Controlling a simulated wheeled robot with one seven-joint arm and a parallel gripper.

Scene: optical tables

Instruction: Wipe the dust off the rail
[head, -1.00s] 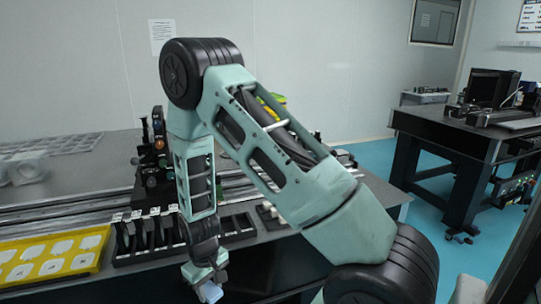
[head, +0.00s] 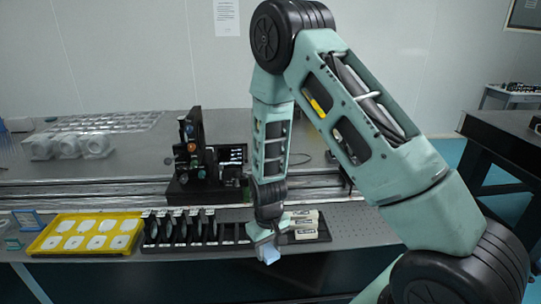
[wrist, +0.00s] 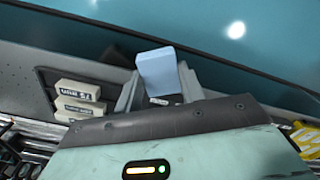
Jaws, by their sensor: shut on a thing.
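The rail (head: 90,194) is a long, pale metal strip along the dark table in the head view. It runs behind the trays, and a black mount and my arm hide parts of it. I cannot make out dust on it. My gripper (head: 266,246) is over the table's front edge, in front of the rail and apart from it. It is shut on a light blue block (head: 269,255), which also shows between the fingers (wrist: 160,92) in the wrist view, where the block (wrist: 160,72) sticks out past the tips.
Pale labelled boxes (head: 304,226) lie right of my gripper. A black rack (head: 195,243) of dark optics and a yellow tray (head: 50,246) stand to its left. The black optics mount (head: 192,160) rises at the rail. Clear plastic parts (head: 70,146) sit at back left.

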